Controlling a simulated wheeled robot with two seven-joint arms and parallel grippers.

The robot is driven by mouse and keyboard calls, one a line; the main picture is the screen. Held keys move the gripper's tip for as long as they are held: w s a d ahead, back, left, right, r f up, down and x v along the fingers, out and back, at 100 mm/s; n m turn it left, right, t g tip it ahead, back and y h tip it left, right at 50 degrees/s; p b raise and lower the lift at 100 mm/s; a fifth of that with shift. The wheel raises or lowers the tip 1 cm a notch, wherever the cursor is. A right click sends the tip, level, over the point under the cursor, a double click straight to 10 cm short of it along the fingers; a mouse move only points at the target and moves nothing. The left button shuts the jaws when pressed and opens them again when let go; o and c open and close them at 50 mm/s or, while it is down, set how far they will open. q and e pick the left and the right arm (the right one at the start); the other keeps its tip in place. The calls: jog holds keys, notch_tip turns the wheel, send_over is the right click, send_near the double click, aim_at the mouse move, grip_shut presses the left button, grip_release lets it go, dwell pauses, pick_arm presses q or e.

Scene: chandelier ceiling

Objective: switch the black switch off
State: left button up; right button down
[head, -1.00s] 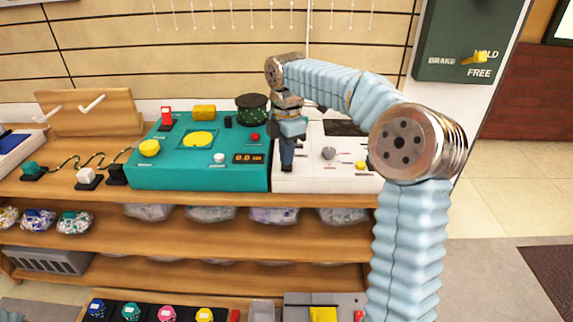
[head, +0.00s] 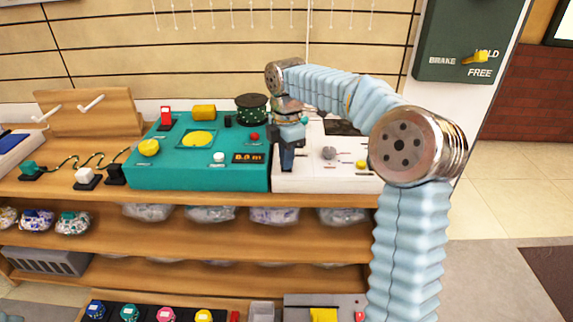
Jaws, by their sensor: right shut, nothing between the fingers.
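My right gripper (head: 287,166) is shut and empty, pointing down at the left edge of the white panel (head: 310,182), beside the teal panel (head: 200,177). It hides the part of the white panel behind it, and I cannot tell whether it touches anything. A small black piece (head: 228,121) stands upright at the back of the teal panel. A black block (head: 115,174) sits on the counter left of that panel. I cannot tell which of these, if either, is the black switch, or whether one is behind my gripper. My left gripper is not in view.
The teal panel holds a green-black drum (head: 252,108), a yellow knob (head: 149,147), a red button (head: 255,137) and a display (head: 249,158). The white panel has a grey knob (head: 328,153) and a yellow knob (head: 361,164). Shelves (head: 230,240) with bags are below.

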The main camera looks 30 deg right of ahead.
jog(key=shift+r, duration=0.1)
notch_tip(320, 180, up, 3)
jog(key=p, duration=0.3)
notch_tip(320, 180, up, 2)
jog(key=shift+r+p, duration=0.1)
jog(key=shift+p, duration=0.9)
jog(key=shift+r+b, duration=0.1)
jog(key=shift+b, duration=0.2)
jog(key=shift+r, duration=0.7)
